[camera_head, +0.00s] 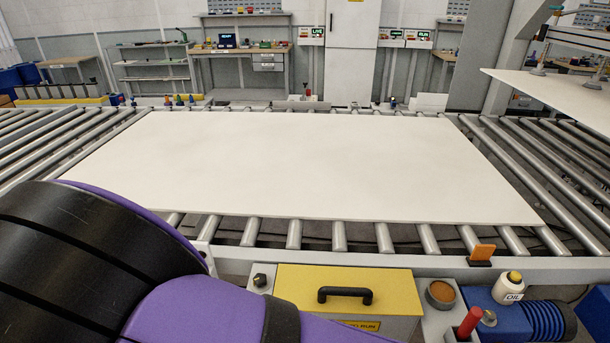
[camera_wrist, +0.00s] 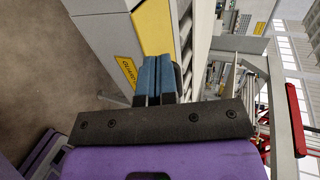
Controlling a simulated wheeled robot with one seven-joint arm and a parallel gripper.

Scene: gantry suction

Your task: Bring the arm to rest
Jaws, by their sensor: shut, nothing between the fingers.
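My gripper (camera_wrist: 155,64) shows in the wrist view with its two blue fingers side by side, shut and empty. The fingers appear in front of a grey cabinet (camera_wrist: 105,45) with a yellow lid (camera_wrist: 152,25). Part of a dark handle shows just right of the fingers; I cannot tell how far apart they are. In the head view my black and purple arm fills the lower left, and my gripper is out of sight. The same yellow lid (camera_head: 393,290) with its black handle (camera_head: 345,294) shows right of my arm.
A large white panel (camera_head: 290,160) lies flat on the roller conveyor (camera_head: 340,236). Another panel (camera_head: 560,92) hangs under suction cups at the upper right. An oil bottle (camera_head: 508,289), a red-handled item (camera_head: 469,322) and a small brown-filled bowl (camera_head: 441,293) stand at the front right.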

